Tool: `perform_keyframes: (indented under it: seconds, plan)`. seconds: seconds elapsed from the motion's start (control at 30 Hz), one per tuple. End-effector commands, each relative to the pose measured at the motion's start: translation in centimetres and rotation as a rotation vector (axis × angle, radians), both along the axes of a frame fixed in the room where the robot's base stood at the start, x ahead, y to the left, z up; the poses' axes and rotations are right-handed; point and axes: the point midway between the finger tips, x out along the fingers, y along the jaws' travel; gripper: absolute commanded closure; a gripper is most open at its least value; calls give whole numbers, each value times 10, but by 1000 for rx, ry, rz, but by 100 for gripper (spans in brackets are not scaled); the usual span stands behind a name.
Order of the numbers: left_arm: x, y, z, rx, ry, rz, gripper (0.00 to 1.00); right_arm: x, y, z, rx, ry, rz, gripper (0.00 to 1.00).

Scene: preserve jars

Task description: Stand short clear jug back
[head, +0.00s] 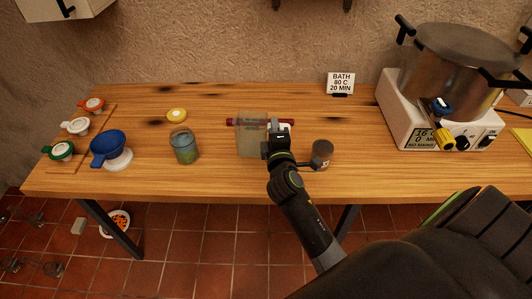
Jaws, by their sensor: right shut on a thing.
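A short clear jug (252,139) stands near the middle of the wooden table in the head view and looks upright. My right gripper (279,129) is at the jug's right side and is shut on it. The arm and gripper cover that side of the jug, so the exact grip spot is hidden. My left gripper is not in view.
A dark red bar (231,122) lies behind the jug. A small dark-lidded jar (322,154) stands close right of my gripper. A glass jar (184,147), yellow lid (176,115) and blue funnel (108,147) are left. A bath pot (458,65) stands right. The table's back middle is mostly free.

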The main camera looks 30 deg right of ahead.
Motion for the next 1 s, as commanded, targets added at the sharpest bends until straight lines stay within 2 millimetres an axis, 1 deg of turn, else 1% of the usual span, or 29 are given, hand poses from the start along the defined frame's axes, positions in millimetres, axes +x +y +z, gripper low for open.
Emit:
perform_keyframes:
  seconds: [0.03,0.17,0.33,0.43,0.53,0.77,0.93,0.97,1.0]
  plan:
    - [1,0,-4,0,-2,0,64,0,0,-10,-1,0,0,100]
    - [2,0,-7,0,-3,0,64,0,0,-21,0,-1,1,100]
    - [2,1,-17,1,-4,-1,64,0,0,-49,-1,2,2,100]
    - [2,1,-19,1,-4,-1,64,0,0,-60,-1,0,1,100]
    - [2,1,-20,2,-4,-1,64,0,0,-64,-1,-2,1,100]
    - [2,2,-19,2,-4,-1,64,0,0,-63,0,-3,1,100]
    - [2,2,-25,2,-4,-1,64,0,0,-69,0,-2,1,100]
    - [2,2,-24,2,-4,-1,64,0,0,-68,0,-1,1,83]
    - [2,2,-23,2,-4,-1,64,0,0,-68,0,-1,1,78]
